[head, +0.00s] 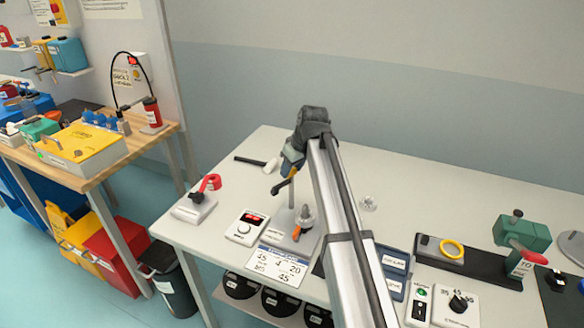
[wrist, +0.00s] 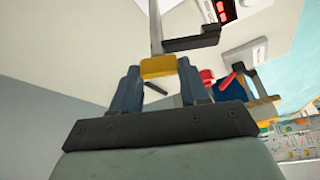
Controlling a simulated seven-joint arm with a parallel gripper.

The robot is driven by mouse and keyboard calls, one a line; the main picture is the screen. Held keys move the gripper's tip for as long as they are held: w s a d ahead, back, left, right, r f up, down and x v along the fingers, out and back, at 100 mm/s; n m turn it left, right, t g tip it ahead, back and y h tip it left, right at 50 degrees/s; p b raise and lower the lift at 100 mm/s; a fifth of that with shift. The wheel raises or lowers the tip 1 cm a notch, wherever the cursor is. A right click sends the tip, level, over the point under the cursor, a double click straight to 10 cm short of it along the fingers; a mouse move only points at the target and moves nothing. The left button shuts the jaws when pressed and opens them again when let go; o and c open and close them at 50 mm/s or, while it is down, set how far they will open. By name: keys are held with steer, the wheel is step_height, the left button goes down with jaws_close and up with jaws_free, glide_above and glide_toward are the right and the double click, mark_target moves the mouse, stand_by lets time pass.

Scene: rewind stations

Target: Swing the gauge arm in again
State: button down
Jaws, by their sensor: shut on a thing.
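The gauge arm is a black bar (head: 281,187) with a yellow end (head: 292,173), set high on a thin upright post (head: 291,194). The post stands at the back of a grey base plate (head: 284,240). My gripper (head: 291,163) is shut on the yellow end. In the wrist view, the yellow end (wrist: 158,67) sits between the blue fingers of my gripper (wrist: 158,74), and the black bar (wrist: 192,43) reaches right from the post (wrist: 155,25). A grey spindle (head: 306,214) stands on the plate in front, with an orange-handled part (head: 296,233) beside it.
A white readout box (head: 246,228) with a red display stands left of the plate, and a number card (head: 277,266) lies in front. My arm crosses the bench on the right. The bench's back right (head: 440,190) is clear.

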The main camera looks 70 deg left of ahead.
steer(key=n, duration=0.2)
steer(key=n+g, duration=0.1)
steer(key=n, duration=0.1)
steer(key=shift+w+a+n+g+h, duration=0.15)
steer(key=shift+n+g+h, duration=0.15)
steer(key=shift+h, duration=0.1)
steer(key=n+h, duration=0.1)
steer(key=n, duration=0.2)
steer(key=shift+a+n+g, duration=0.1)
steer(key=shift+n+g, duration=0.2)
steer(key=shift+n, duration=0.1)
steer(key=n+h, duration=0.1)
steer(key=n, duration=0.2)
steer(key=shift+g+h, duration=0.3)
steer(key=shift+g, duration=0.1)
steer(key=shift+n+h, duration=0.7)
steer(key=shift+n, duration=1.2)
steer(key=c, duration=0.6)
jaws_free()
steer(key=shift+o, duration=0.2)
steer(key=v, duration=1.2)
